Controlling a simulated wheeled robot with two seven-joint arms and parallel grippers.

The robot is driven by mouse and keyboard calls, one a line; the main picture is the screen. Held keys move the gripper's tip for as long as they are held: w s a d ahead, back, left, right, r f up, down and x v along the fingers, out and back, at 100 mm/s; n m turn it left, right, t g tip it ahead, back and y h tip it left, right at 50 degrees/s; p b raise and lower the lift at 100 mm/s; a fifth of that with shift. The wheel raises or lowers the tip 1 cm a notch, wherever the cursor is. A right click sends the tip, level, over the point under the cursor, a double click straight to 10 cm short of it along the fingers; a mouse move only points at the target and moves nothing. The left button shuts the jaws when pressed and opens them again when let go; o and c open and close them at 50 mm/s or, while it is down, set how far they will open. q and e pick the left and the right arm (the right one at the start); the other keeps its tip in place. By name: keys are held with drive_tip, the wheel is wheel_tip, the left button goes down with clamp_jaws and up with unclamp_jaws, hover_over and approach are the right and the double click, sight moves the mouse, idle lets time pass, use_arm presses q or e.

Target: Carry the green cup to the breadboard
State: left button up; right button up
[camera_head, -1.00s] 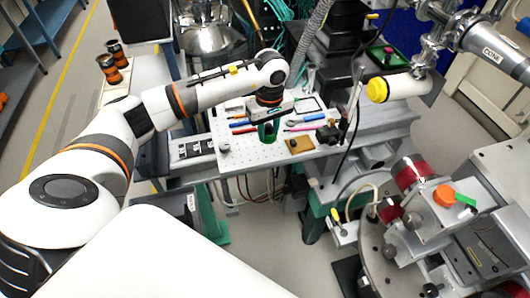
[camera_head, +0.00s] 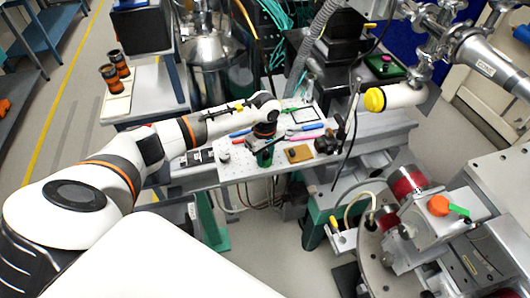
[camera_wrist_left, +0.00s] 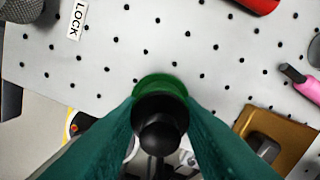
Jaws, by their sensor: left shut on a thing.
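The green cup (camera_head: 265,158) shows below my left wrist in the head view, near the front edge of the breadboard. In the head view, the gripper (camera_head: 264,151) and cup overlap, and I cannot tell whether the cup touches the board. The breadboard (camera_head: 236,172) is a pale plate with rows of holes; it fills much of the wrist view (camera_wrist_left: 110,70). My right gripper is out of view.
A brown-gold block (camera_head: 298,153), a pink tool (camera_head: 305,136) and a blue tool (camera_head: 240,133) lie on the board near the cup. A cable (camera_head: 352,130) hangs to the right. Two dark cups (camera_head: 116,70) with orange bands stand on a bench at left.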

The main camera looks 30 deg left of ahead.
use_arm(q)
drive_tip(key=shift+f, duration=0.1)
drive_tip(key=o, duration=1)
drive_tip(key=shift+r, duration=0.3)
wheel_tip(320, 180, up, 10)
drive_tip(key=b, duration=0.3)
drive_tip(key=shift+r, duration=0.9)
